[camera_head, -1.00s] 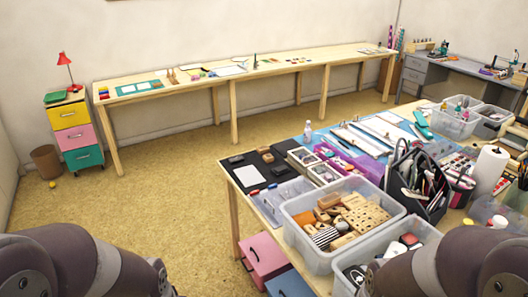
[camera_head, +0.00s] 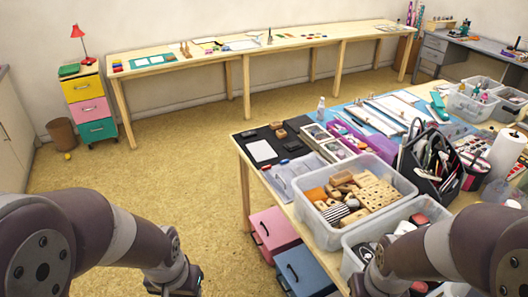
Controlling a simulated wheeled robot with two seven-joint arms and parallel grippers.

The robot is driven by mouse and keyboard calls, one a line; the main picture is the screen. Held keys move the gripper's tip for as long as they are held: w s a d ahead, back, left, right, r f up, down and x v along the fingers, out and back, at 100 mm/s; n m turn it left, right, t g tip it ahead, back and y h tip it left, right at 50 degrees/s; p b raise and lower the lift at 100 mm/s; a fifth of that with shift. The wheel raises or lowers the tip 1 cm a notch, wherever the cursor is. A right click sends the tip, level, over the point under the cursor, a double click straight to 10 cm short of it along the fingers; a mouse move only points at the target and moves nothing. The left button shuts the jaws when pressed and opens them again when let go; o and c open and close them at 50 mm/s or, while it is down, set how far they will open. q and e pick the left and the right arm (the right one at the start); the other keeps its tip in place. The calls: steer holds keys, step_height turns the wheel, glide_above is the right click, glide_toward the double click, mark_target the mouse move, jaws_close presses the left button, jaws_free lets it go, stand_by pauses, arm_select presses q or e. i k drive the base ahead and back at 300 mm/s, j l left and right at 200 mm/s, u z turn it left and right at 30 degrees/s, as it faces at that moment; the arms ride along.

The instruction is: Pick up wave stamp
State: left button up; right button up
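Two small wooden stamp-like blocks, one here (camera_head: 277,126) and one just in front of it (camera_head: 282,134), stand on a dark mat (camera_head: 270,141) at the left end of the near table. I cannot tell which stamp bears a wave; the faces are too small or hidden. Dark flat pads, one at the left (camera_head: 248,134) and one at the right (camera_head: 292,145), lie near them beside a white card (camera_head: 262,151). My arms reach down along the bottom left and bottom right. Both grippers are below the picture edge, away from the stamps.
A clear bin (camera_head: 329,239) of wooden blocks stands on the near table (camera_head: 243,154), with another bin (camera_head: 350,262) in front. A black tool caddy (camera_head: 428,167) stands to the right. Pink (camera_head: 272,232) and blue (camera_head: 305,270) drawers sit below. The floor at left is open.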

mark_target(275, 125)
steer(key=z, duration=0.4)
steer(key=i+j+z, duration=0.1)
steer(key=z, duration=0.35)
steer(key=j+z, duration=0.1)
steer(key=z, duration=0.3)
steer(key=i+j+z, duration=0.1)
steer(key=z, duration=0.35)
steer(key=j+z, duration=0.1)
steer(key=z, duration=0.3)
steer(key=j+z, duration=0.1)
steer(key=z, duration=0.35)
steer(key=k+j, duration=0.1)
steer(key=j, duration=1.6)
steer(key=k+j, duration=0.15)
steer(key=j, duration=1.5)
steer(key=k+j, duration=0.15)
steer(key=j, duration=0.7)
